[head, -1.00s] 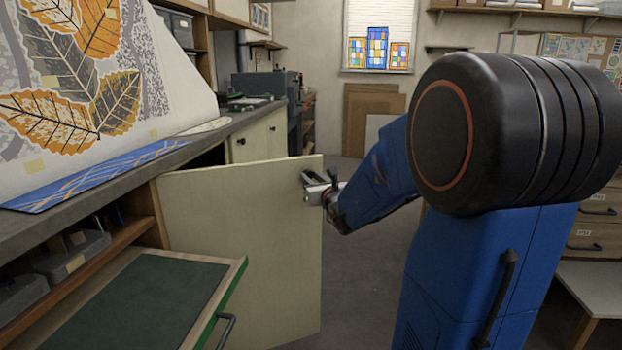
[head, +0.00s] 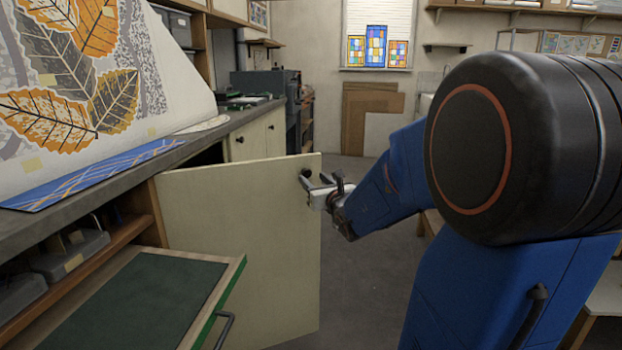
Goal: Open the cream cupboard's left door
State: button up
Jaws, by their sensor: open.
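The cream cupboard's left door (head: 235,250) stands swung wide open, out across the floor. Its dark knob (head: 306,174) shows near the door's upper right edge. My gripper (head: 317,183) is open at that edge, just right of and below the knob, with nothing seen between its fingers. I cannot tell whether a finger still touches the door. Behind the door, the cupboard's other cream door (head: 258,136) is closed, and a dark gap shows left of it under the worktop. The open door hides most of the cupboard's inside.
A pulled-out drawer with a green top (head: 135,305) and a handle (head: 225,330) sits in front of the door at lower left. The grey worktop (head: 180,155) runs along the left. Open floor (head: 350,270) lies right of the door.

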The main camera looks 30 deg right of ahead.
jog(key=s+a, duration=0.1)
jog(key=s, duration=0.7)
jog(key=shift+a, duration=0.2)
